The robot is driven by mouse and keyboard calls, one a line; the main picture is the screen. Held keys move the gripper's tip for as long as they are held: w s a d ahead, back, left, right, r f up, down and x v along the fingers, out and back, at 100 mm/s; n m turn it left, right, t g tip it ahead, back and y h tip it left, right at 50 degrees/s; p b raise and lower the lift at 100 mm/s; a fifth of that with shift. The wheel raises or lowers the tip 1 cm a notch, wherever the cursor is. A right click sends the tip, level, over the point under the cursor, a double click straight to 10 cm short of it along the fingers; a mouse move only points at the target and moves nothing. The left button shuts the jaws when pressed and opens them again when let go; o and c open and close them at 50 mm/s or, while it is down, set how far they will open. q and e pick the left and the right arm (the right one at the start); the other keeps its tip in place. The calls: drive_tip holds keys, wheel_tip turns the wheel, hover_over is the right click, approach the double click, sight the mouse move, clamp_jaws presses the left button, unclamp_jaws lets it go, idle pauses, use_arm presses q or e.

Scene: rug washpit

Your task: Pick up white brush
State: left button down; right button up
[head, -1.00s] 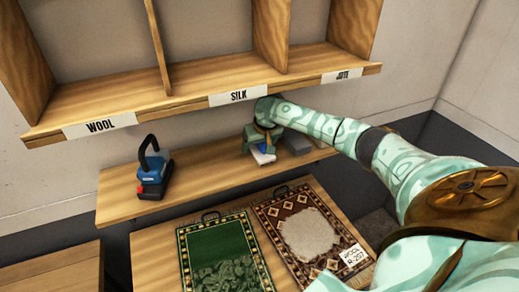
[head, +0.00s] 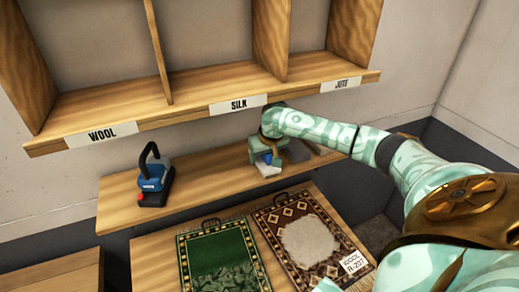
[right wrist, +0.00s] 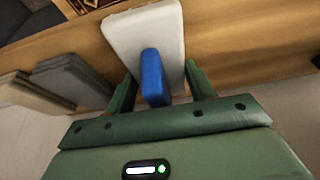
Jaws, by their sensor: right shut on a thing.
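The white brush (head: 268,171) is a white block with a blue grip, at the right part of the low wooden shelf. My right gripper (head: 264,155) is over it, partly hiding it. In the right wrist view the brush (right wrist: 148,28) extends ahead of the fingers, and its blue grip stands between them. The right gripper (right wrist: 158,85) is shut on this blue grip. I cannot tell whether the brush touches the shelf or is just above it. My left gripper is not in view.
The low shelf (head: 120,205) also holds a blue-and-red tool (head: 153,182) at left and grey blocks (head: 298,151) beside the brush. Labelled cubbies (head: 200,95) overhang it. Below, a green rug (head: 222,250) and a brown rug (head: 312,243) lie on a table.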

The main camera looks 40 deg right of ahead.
drive_tip(key=s+a, duration=0.4)
drive_tip(key=s, duration=0.9)
drive_tip(key=shift+s+a, duration=0.15)
drive_tip(key=shift+s, duration=0.2)
